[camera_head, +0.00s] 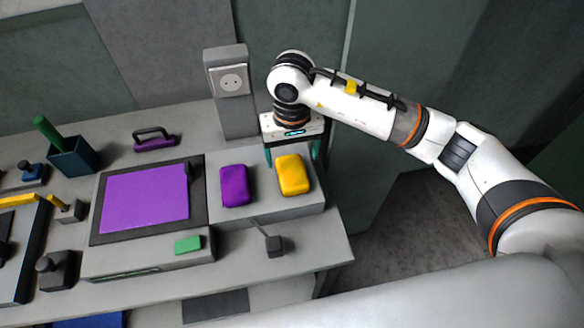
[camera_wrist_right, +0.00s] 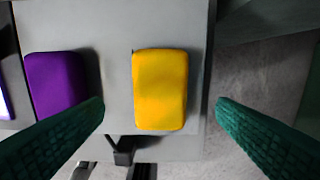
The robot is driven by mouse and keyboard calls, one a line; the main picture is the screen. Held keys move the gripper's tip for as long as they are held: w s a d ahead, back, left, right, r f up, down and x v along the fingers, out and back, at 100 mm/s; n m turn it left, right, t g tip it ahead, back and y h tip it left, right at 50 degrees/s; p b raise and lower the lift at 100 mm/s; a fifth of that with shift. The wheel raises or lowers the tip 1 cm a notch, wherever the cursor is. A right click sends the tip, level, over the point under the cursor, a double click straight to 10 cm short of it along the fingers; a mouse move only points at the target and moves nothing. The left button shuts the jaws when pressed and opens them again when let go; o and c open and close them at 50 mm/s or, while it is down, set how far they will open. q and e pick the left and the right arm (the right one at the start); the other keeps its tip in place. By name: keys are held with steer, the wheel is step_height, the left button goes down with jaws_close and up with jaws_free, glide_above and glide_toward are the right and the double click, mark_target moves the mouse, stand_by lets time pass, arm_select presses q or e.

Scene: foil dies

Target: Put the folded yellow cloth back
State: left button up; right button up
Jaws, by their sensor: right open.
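The folded yellow cloth (camera_head: 293,175) lies on the right part of a raised grey block, near the block's right edge. It also shows in the right wrist view (camera_wrist_right: 160,90), lying between my fingers as seen from above. My right gripper (camera_head: 292,152) is over the back of the yellow cloth, with its green fingers open and spread wider than the cloth. In the wrist view nothing is held between the fingertips (camera_wrist_right: 160,108). A folded purple cloth (camera_head: 235,185) lies left of the yellow one, with a gap between them. My left gripper is not in view.
The grey block (camera_head: 280,206) carries both cloths. Left of it is a dark-framed purple panel (camera_head: 145,198) with a green piece (camera_head: 188,244) in front. A socket post (camera_head: 232,90) stands behind. A purple-based handle (camera_head: 154,140) and a blue holder (camera_head: 73,157) are farther left.

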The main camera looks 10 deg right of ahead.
mark_target(292, 171)
step_height(292, 171, up, 6)
steer(key=shift+f+b, duration=0.25)
steer(key=shift+b, duration=0.3)
